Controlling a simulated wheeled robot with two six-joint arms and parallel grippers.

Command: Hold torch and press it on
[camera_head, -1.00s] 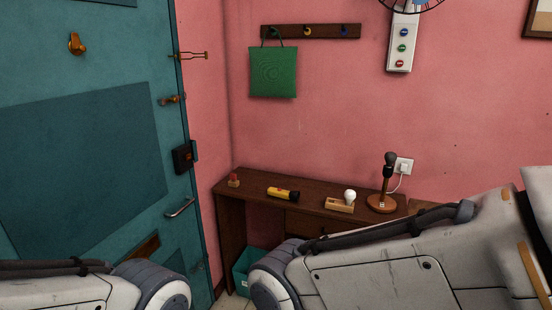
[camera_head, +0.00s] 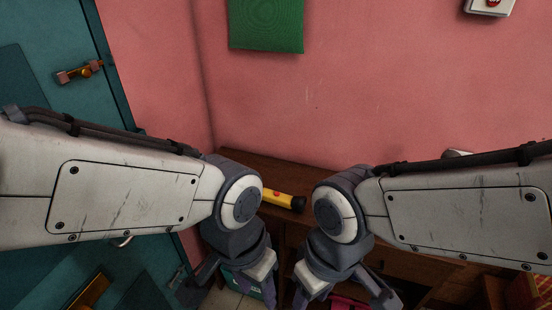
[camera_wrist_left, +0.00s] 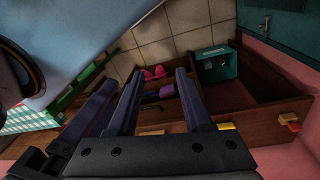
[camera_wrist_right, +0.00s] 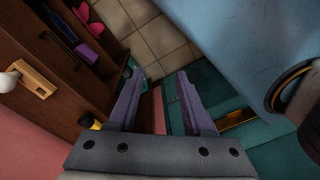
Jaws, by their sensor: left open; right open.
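The yellow torch (camera_head: 276,198) with a black head lies on the dark wooden desk (camera_head: 285,168), between my two forearms in the head view. My left wrist hides its left end. A bit of yellow at the desk edge also shows in the left wrist view (camera_wrist_left: 226,126) and the right wrist view (camera_wrist_right: 90,121). My left gripper (camera_head: 232,283) is open and empty, pointing down in front of the desk, nearer to me than the torch. My right gripper (camera_head: 342,292) is open and empty beside it, also apart from the torch.
A light bulb (camera_wrist_right: 9,80) in a wooden holder (camera_wrist_right: 36,82) stands on the desk. A small block with a red top (camera_wrist_left: 290,118) sits at the desk's other end. A teal bin (camera_wrist_left: 216,66) stands below. The teal door (camera_head: 40,60) is on the left.

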